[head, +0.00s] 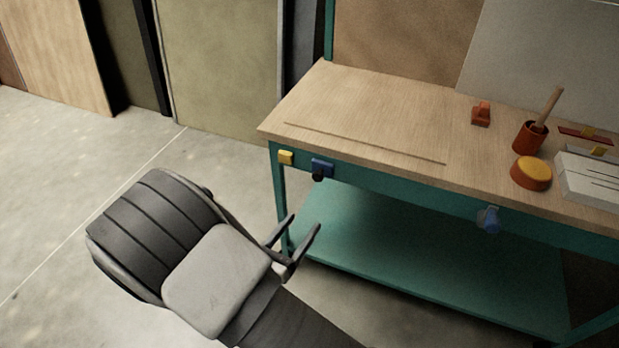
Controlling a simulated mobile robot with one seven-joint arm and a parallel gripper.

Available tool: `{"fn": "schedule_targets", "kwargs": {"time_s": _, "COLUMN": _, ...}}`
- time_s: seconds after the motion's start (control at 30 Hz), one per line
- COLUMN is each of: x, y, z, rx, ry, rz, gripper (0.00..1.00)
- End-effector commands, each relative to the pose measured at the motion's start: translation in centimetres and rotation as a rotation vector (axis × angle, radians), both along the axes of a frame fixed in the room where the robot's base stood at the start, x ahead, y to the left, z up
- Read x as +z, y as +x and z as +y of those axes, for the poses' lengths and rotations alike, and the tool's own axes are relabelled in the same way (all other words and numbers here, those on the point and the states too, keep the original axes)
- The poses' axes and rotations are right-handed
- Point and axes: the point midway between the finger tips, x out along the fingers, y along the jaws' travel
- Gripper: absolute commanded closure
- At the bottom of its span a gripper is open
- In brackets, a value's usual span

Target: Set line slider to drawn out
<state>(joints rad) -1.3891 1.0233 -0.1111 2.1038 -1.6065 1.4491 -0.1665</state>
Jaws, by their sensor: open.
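No part is plainly marked as the line slider, and I cannot tell which one it is. A red strip with a small yellow piece across it (585,133) lies at the far right of the bench top and looks like a slider. A blue block with a dark knob (321,168) sits on the bench's front rail, beside a yellow square block (286,157). My gripper (305,222) is open and empty, its two dark fingers apart. In the picture it is below the blue block, in front of the bench's left leg.
The workbench has a wooden top (370,110) and a teal lower shelf (430,265). An orange pot with a stick (530,137), an orange-yellow round piece (531,173), a slotted white box (588,180) and a small orange block (481,113) stand at right. A bluish knob (488,219) is on the rail. Left floor is clear.

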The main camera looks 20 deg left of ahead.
Motion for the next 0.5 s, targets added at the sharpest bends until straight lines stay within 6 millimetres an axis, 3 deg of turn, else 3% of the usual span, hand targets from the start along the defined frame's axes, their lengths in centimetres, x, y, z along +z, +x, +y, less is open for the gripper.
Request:
{"fn": "schedule_targets", "kwargs": {"time_s": 0.03, "x": -1.4, "y": -0.6, "z": 0.9, "rx": 0.048, "ry": -0.032, "rz": -0.007, "gripper": 0.31}}
{"fn": "schedule_targets", "kwargs": {"time_s": 0.1, "x": -2.2, "y": -1.2, "z": 1.8, "rx": 0.093, "ry": -0.058, "rz": -0.012, "gripper": 0.31}}
{"fn": "schedule_targets", "kwargs": {"time_s": 0.23, "x": -2.8, "y": -1.3, "z": 2.4, "rx": 0.126, "ry": -0.076, "rz": -0.017, "gripper": 0.31}}
{"fn": "schedule_targets", "kwargs": {"time_s": 0.37, "x": -2.8, "y": 0.0, "z": 2.3, "rx": 0.126, "ry": -0.075, "rz": -0.018, "gripper": 0.31}}
{"fn": "schedule_targets", "kwargs": {"time_s": 0.5, "x": -2.9, "y": 2.7, "z": 2.0, "rx": 0.123, "ry": -0.073, "rz": -0.019, "gripper": 0.31}}
